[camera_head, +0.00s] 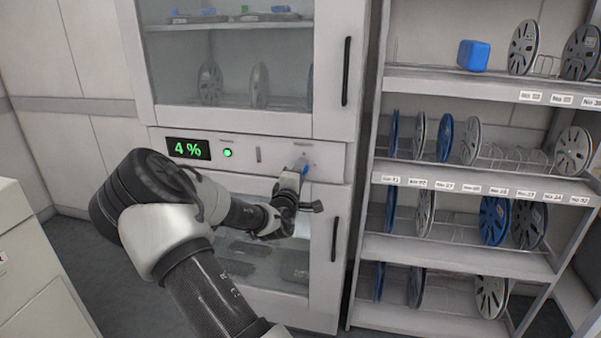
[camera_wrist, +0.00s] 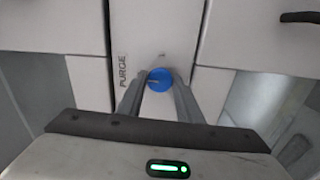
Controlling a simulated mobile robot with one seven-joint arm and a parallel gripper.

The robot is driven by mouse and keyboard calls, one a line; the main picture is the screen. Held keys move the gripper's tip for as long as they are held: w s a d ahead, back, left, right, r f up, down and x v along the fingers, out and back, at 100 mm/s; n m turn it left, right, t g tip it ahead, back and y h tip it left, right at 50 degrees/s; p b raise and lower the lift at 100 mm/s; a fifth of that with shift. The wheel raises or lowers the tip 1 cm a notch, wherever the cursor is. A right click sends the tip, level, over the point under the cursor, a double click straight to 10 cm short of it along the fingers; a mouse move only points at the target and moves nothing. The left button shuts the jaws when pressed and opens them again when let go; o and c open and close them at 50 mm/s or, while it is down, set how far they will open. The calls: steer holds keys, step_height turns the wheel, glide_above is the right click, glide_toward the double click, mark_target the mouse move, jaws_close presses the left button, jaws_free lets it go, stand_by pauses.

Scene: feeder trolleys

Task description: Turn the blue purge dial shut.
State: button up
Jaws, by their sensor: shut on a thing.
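The blue purge dial (camera_wrist: 159,79) sits on the white panel of the dry cabinet, beside the printed word PURGE, in the wrist view. A pale pointer line shows on its face. My gripper (camera_wrist: 160,88) is shut on the dial, one finger on each side of it. In the head view a small part of the blue dial (camera_head: 305,170) shows at the tip of my gripper (camera_head: 299,172), on the panel between the upper and lower doors. My gripper hides most of the dial there.
The cabinet panel has a display (camera_head: 188,149) reading 4 % and a lit green button (camera_head: 227,153). Black door handles (camera_head: 346,71) and (camera_head: 334,239) stick out near the dial. A shelf rack (camera_head: 470,183) with several reels and a blue box (camera_head: 473,55) stands at right.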

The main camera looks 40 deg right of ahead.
steer(key=shift+n, duration=0.4)
steer(key=o, duration=1)
steer(key=p+v, duration=0.2)
steer(key=v, duration=1.5)
steer(key=shift+s+a, duration=0.15)
steer(key=shift+s, duration=0.05)
